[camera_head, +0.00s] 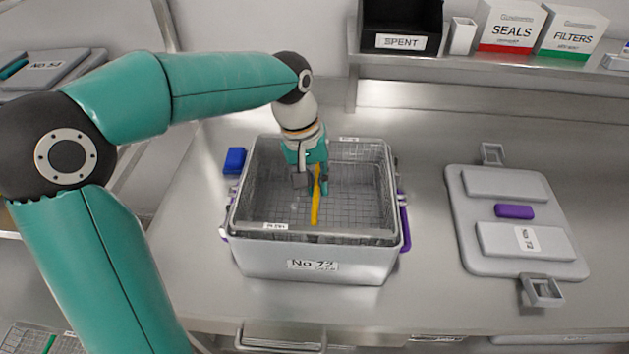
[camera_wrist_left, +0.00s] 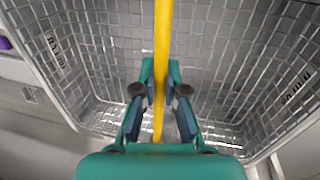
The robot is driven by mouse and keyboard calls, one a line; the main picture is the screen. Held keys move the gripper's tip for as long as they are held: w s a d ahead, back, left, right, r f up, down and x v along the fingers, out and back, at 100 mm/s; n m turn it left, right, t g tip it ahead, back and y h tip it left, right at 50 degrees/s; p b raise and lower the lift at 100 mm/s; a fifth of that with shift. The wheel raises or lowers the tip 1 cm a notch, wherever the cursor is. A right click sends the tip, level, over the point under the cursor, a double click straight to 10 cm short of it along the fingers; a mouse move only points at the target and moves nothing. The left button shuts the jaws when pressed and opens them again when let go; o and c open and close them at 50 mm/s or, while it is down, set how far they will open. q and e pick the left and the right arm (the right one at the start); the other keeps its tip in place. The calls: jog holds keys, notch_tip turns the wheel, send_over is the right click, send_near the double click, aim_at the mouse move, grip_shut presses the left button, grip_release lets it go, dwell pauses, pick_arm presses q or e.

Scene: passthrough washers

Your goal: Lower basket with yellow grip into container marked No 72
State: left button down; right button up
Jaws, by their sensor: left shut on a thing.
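The wire mesh basket (camera_head: 350,165) sits at the mouth of the grey container marked No 72 (camera_head: 260,262), its rim around the level of the container's rim or slightly above. Its yellow grip (camera_head: 315,208) runs across the middle of the basket. My left gripper (camera_head: 316,185) is shut on the yellow grip from above. In the left wrist view the gripper's fingers (camera_wrist_left: 159,95) stand on both sides of the yellow grip (camera_wrist_left: 162,40), with the mesh of the basket (camera_wrist_left: 215,75) beneath. How deep the basket's bottom sits is hidden by the container wall. My right gripper is not in view.
A grey lid with a purple handle (camera_head: 514,211) lies on the steel bench to the right. A blue block (camera_head: 234,161) lies left of the container. A shelf behind holds a black SPENT bin (camera_head: 400,25) and SEALS (camera_head: 510,28) and FILTERS (camera_head: 572,35) boxes. Purple clips (camera_head: 405,228) flank the container.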

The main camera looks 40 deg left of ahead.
pick_arm(q)
jog(key=shift+f+b, duration=3.05)
jog(key=shift+f, duration=0.85)
dwell(1.6)
dwell(0.3)
jog(key=c, duration=0.7)
grip_release()
jog(key=shift+w, duration=0.1)
jog(key=shift+r+p, duration=3.05)
jog(key=shift+r, duration=0.45)
